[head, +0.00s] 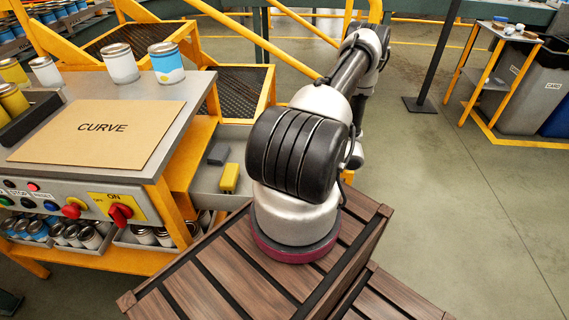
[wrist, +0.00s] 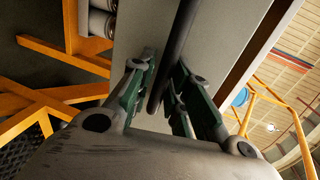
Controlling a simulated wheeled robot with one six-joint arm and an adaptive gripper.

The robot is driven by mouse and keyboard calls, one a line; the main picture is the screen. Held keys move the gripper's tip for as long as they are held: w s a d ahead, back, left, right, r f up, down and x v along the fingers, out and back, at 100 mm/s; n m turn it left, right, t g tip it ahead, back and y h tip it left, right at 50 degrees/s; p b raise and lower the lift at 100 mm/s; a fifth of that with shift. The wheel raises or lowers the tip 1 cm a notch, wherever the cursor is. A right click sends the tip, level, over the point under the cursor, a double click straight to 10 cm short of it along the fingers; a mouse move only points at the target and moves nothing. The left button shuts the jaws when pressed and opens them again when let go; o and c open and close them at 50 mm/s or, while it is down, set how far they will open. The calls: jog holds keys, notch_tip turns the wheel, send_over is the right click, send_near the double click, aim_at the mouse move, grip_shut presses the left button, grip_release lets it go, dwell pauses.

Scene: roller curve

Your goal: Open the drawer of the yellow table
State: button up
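The yellow table (head: 192,165) stands at the left in the head view, with a grey top. Its grey drawer (head: 207,190) sticks out from the table's right side, with its inside showing. A grey block (head: 218,154) and a yellow block (head: 229,178) lie in it. In the wrist view, a dark bar handle (wrist: 173,50) runs along the drawer's grey front (wrist: 215,40). My gripper (wrist: 166,75) has its two fingers close on either side of this bar and looks shut on it. My arm hides the gripper and the handle in the head view.
A cardboard CURVE sign (head: 100,130) and several cans (head: 120,64) are on the tabletop. A panel with a red switch (head: 120,214) faces the front. A small side table (head: 510,33) and bins (head: 525,95) stand far right. The floor (head: 450,190) at right is clear.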

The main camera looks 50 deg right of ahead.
jog(key=shift+o, duration=0.7)
jog(key=v, duration=1.2)
